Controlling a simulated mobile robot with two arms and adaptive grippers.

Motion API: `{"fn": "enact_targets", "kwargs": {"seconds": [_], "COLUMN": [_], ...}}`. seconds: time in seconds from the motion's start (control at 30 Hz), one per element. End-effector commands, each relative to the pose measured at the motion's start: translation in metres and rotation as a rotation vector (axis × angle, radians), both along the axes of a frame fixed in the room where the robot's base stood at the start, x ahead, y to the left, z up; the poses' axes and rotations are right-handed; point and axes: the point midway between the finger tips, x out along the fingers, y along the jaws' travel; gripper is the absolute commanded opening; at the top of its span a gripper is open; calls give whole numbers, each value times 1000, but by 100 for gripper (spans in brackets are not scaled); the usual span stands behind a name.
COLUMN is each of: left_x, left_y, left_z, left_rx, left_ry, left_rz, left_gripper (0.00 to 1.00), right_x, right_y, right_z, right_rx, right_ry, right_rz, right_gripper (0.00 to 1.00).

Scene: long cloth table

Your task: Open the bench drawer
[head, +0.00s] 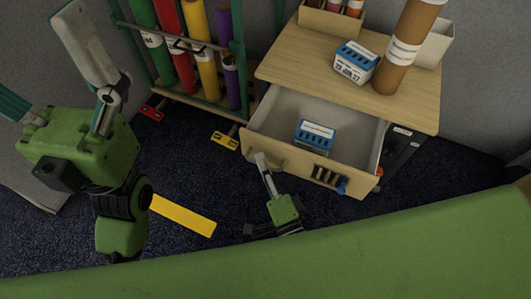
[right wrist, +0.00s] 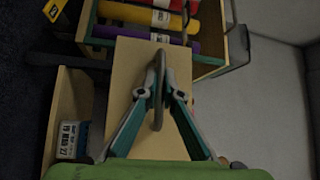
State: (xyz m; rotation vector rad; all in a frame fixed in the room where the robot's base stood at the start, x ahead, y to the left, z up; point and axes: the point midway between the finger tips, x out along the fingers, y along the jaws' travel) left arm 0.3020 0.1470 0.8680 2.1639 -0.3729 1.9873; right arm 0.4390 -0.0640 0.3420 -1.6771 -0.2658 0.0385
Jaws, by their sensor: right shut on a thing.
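The bench (head: 300,68) has a pale wooden top, and its drawer (head: 352,172) is pulled well out. A blue-and-white box (head: 315,136) lies inside the drawer. My right gripper (head: 262,160) is at the left part of the drawer front. In the right wrist view its fingers (right wrist: 158,92) are closed on the drawer's curved handle (right wrist: 159,62). The open drawer also shows there at the left (right wrist: 62,90). My left gripper (head: 45,58) is at the upper left, away from the bench, with its fingers spread and nothing between them.
On the bench top stand another blue-and-white box (head: 356,61), a tall brown tube (head: 405,50) and small bins at the back. A green rack (head: 240,60) with coloured rolls stands left of the bench. A yellow strip (head: 183,215) lies on the dark carpet.

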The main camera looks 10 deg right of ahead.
Motion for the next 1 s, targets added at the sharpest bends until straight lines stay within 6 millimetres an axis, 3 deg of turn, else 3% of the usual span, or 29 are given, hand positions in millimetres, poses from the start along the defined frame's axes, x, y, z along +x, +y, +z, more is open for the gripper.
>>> {"fn": "enact_targets", "kwargs": {"seconds": [0.33,0.37,0.4,0.77,1.0], "left_x": [0,0,0,0,0], "left_y": [0,0,0,0,0], "left_z": [-1,-1,-1,0,0], "left_rx": [0,0,0,2,1], "left_ry": [2,2,2,0,1], "left_rz": [-1,-1,-1,1,0], "left_gripper": [91,91,91,91,91], "right_x": [-1,-1,-1,-1,-1], "right_y": [0,0,0,0,0], "right_z": [-1,-1,-1,2,31], "right_rx": [0,0,-1,0,3], "right_ry": [3,3,3,0,-6], "right_rz": [-1,-1,-1,0,-2], "right_gripper": [0,12,14,14,14]}}
